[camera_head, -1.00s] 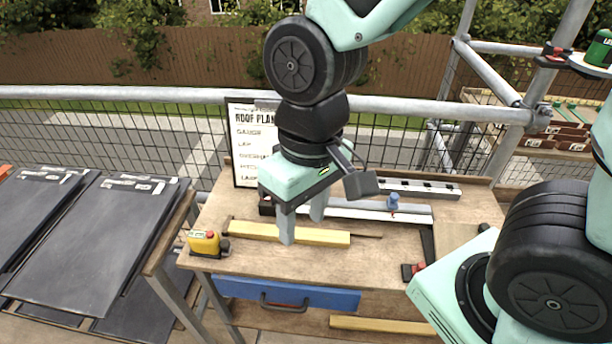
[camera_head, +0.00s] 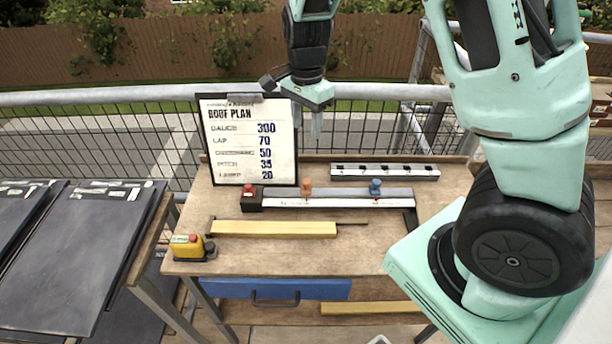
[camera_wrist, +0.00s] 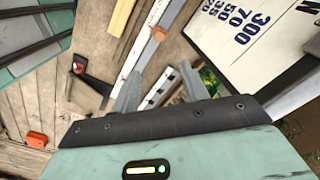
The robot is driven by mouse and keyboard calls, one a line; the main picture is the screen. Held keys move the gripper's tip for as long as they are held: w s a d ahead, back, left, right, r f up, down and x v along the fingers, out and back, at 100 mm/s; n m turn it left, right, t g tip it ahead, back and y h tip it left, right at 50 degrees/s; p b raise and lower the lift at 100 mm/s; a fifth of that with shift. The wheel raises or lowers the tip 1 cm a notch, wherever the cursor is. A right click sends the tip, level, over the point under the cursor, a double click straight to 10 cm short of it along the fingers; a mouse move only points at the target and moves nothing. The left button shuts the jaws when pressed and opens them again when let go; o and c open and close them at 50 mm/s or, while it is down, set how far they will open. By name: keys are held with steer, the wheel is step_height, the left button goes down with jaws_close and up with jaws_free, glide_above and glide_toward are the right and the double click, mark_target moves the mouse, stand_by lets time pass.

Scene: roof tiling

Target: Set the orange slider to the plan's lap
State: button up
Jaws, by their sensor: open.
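The orange slider (camera_head: 306,187) sits on a grey rail, part of a long gauge bar (camera_head: 340,203) with a white scale strip, on the workbench. The slider also shows in the wrist view (camera_wrist: 158,34). A blue slider (camera_head: 375,187) is to its right and a red-topped block (camera_head: 248,191) is at the bar's left end. The roof plan board (camera_head: 249,150) stands behind and reads lap 70, gauge 300. Scale marks are too small to read. My gripper (camera_head: 316,125) is open and empty, raised above and behind the orange slider; its fingers show in the wrist view (camera_wrist: 158,88).
A slotted metal bar (camera_head: 385,171) lies behind the gauge. A yellow batten (camera_head: 273,229) lies in front, with a yellow box with a red button (camera_head: 188,247) at the bench's left. Dark slates (camera_head: 65,245) are stacked left. A mesh railing runs behind the bench.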

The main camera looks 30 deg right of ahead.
mark_target(306, 181)
step_height(306, 181, down, 17)
steer(key=shift+f+p, duration=0.1)
steer(key=shift+p, duration=0.35)
